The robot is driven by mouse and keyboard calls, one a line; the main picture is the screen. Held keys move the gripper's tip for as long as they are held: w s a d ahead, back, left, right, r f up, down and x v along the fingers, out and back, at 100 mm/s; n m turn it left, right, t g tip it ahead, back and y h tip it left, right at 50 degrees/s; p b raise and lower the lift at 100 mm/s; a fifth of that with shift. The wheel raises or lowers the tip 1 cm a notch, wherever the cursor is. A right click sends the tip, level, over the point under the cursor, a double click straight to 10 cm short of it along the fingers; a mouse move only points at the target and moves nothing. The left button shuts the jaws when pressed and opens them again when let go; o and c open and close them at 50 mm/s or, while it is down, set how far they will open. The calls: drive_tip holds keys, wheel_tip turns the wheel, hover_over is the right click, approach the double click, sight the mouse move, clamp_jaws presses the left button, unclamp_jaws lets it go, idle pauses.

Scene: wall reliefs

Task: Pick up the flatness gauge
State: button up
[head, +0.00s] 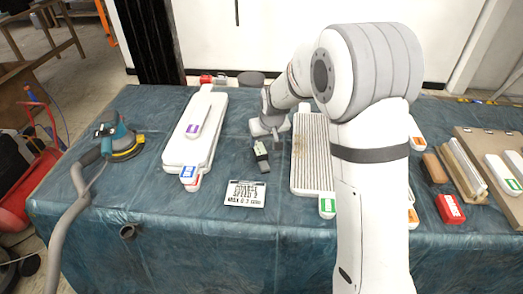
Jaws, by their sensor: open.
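A small dark device with a pale face (261,156) stands or lies on the cloth-covered table, between the two long white panels. It looks like the flatness gauge, but it is too small to be certain. My gripper (277,142) is just above and behind it, pointing down, with its jaws open. In this view the gripper's lower end is close to the device. I cannot tell whether they touch. The fingers are small and partly merge with the device.
A white panel (181,151) lies left, a ribbed panel (311,160) right. A printed plate (245,194) lies in front. A sander (122,142) with a hose is at far left. A red block (450,209) and wooden blocks (462,166) are at right. My arm hides part of the table.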

sight(259, 149)
drive_tip(key=w+f, duration=0.1)
drive_tip(key=w+a+f, duration=0.1)
drive_tip(key=f, duration=0.1)
drive_tip(key=shift+a+f, duration=0.2)
drive_tip(key=shift+p+x, duration=0.55)
drive_tip(key=shift+x, duration=2.1)
drive_tip(key=shift+a, duration=0.1)
drive_tip(key=shift+c, duration=0.2)
drive_tip(key=c, duration=1.1)
drive_tip(key=shift+r, duration=0.1)
